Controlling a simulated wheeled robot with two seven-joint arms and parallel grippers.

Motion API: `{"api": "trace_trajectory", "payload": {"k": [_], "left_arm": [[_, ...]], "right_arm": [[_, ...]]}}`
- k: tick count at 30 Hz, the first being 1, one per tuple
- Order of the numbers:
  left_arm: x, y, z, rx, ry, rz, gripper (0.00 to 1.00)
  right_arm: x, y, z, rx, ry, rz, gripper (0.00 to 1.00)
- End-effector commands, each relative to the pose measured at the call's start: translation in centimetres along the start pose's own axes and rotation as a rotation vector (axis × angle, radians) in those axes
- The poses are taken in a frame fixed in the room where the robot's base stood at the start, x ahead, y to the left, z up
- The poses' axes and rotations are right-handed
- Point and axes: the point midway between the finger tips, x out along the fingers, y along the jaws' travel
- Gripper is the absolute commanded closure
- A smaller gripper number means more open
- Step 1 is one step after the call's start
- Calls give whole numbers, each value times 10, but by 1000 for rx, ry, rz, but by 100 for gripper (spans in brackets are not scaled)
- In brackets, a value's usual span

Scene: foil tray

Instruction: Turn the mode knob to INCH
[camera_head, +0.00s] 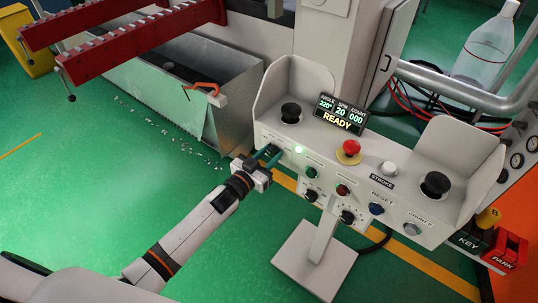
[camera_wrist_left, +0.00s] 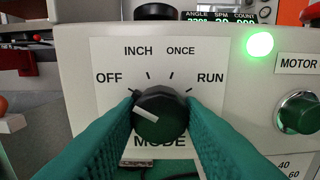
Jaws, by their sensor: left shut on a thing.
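The black mode knob (camera_wrist_left: 172,101) sits on a white MODE plate (camera_wrist_left: 115,52) marked OFF, INCH, ONCE and RUN in the left wrist view. Its white pointer mark lies on the knob's left side, slanting up and left, nearest the OFF side and not at INCH. My left gripper (camera_head: 271,154) is at the left end of the control panel's front face (camera_head: 325,165). Its green fingers are shut on the knob, one on each side. In the head view the gripper hides the knob. My right gripper is not in view.
A green lamp (camera_wrist_left: 260,44) is lit beside the plate. The display (camera_head: 339,115) reads READY. A red mushroom button (camera_head: 351,147) and several other buttons and knobs share the panel. A metal bin (camera_head: 235,75) stands behind at left. The green floor at left is mostly open.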

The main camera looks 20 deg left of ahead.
Motion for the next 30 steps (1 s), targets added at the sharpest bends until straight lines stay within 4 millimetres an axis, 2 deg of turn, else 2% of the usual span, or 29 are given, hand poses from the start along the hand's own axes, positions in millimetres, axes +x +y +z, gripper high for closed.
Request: {"api": "trace_trajectory", "payload": {"k": [11,30], "left_arm": [[0,0,0,121,0,0,89],[0,0,-1,588,1,0,89]], "right_arm": [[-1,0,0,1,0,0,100],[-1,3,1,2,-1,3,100]]}}
